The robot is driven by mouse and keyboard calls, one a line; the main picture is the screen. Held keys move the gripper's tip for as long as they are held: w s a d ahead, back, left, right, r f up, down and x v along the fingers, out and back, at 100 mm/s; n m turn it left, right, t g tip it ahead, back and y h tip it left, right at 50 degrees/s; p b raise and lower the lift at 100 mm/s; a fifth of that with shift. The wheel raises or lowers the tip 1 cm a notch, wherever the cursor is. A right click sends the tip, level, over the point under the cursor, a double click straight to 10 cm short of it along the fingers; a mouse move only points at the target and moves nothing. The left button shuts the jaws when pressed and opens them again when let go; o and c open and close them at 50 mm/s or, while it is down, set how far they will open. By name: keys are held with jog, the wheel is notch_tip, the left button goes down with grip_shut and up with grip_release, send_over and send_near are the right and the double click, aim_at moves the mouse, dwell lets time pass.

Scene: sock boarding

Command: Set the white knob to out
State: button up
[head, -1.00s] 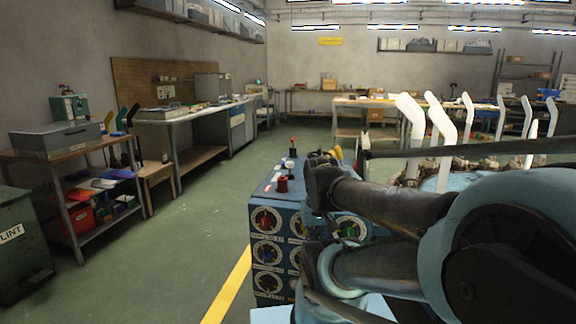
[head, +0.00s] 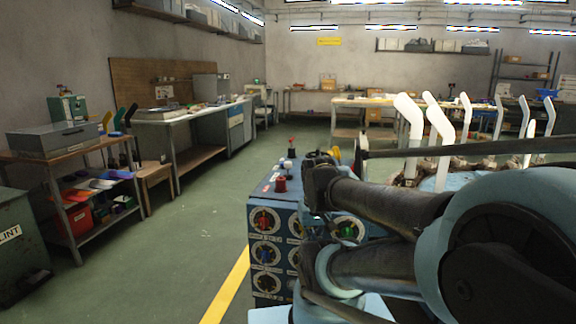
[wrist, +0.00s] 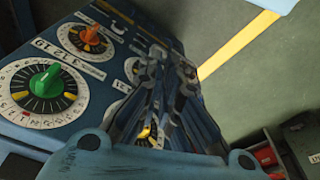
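The blue control box (head: 277,203) stands left of my arm in the head view, with several round dials on its front. In the wrist view its panel shows a green knob (wrist: 46,82) and an orange knob (wrist: 90,36). A pale part of another dial (wrist: 132,69) shows beside my fingers; I cannot tell whether it is the white knob. My gripper (wrist: 172,62) is over the panel, its fingers close together and apparently shut, with nothing visibly held. The fingers hide some dials. In the head view my arm covers the box's right side.
A red knob (head: 281,185) and a small white-topped part (head: 288,164) are on top of the box. A yellow floor line (head: 228,288) runs beside it. Open green floor lies to the left, before a shelf (head: 75,154). White upright boards (head: 410,122) stand at the right.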

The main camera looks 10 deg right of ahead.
jog(key=o, duration=0.8)
notch_tip(320, 180, up, 2)
jog(key=shift+r, duration=0.2)
jog(key=shift+o, duration=0.2)
notch_tip(320, 180, up, 27)
jog(key=g, duration=0.2)
send_over(288, 170)
jog(key=shift+n, duration=0.4)
jog(key=f, duration=1.7)
jog(key=shift+w+f, duration=0.15)
jog(key=shift+w, duration=0.2)
